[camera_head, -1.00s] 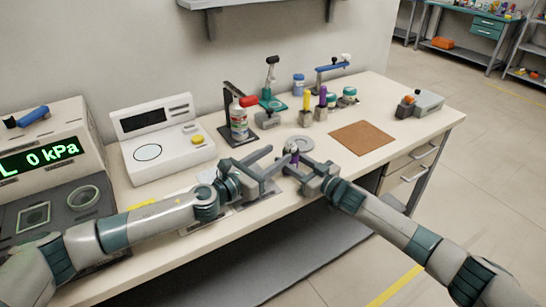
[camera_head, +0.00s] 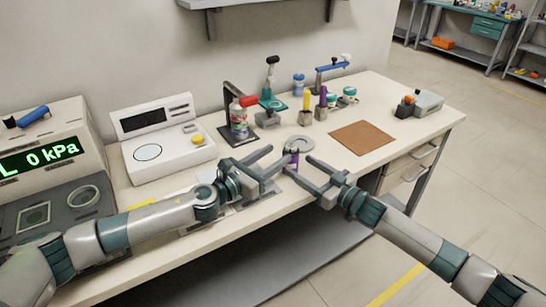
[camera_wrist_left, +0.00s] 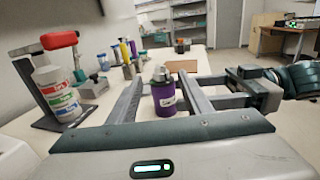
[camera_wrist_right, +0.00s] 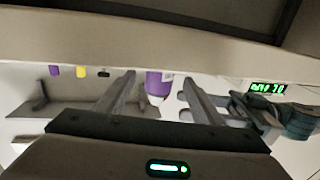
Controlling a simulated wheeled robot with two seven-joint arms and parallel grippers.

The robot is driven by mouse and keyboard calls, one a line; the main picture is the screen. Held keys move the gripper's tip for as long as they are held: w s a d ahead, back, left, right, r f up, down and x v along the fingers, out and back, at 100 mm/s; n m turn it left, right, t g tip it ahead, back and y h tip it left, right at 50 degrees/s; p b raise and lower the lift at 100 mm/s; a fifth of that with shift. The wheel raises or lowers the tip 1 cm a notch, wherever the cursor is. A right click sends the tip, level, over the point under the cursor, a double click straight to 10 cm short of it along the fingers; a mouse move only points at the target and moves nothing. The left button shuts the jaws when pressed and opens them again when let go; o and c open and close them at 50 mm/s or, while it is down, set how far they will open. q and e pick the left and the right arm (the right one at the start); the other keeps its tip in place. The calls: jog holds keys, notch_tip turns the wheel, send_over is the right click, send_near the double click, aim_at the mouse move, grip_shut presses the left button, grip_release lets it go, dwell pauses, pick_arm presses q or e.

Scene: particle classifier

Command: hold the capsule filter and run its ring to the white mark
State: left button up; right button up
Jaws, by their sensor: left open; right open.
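The capsule filter (camera_head: 293,160) is a small purple cylinder with a grey top, upright near the bench's front edge. In the left wrist view the capsule filter (camera_wrist_left: 166,102) shows a pale label and a grey upper part (camera_wrist_left: 162,77); I cannot make out the ring's white mark. My left gripper (camera_head: 280,158) is open, its fingers on either side of the capsule filter. My right gripper (camera_head: 298,166) is open, reaching in from the right. In the right wrist view the capsule filter (camera_wrist_right: 157,84) appears between its fingers, upside down. Whether any finger touches it is unclear.

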jog(key=v, duration=0.6)
jog(key=shift+s+d, duration=0.1)
jog(key=shift+s, duration=0.05)
dwell(0.3)
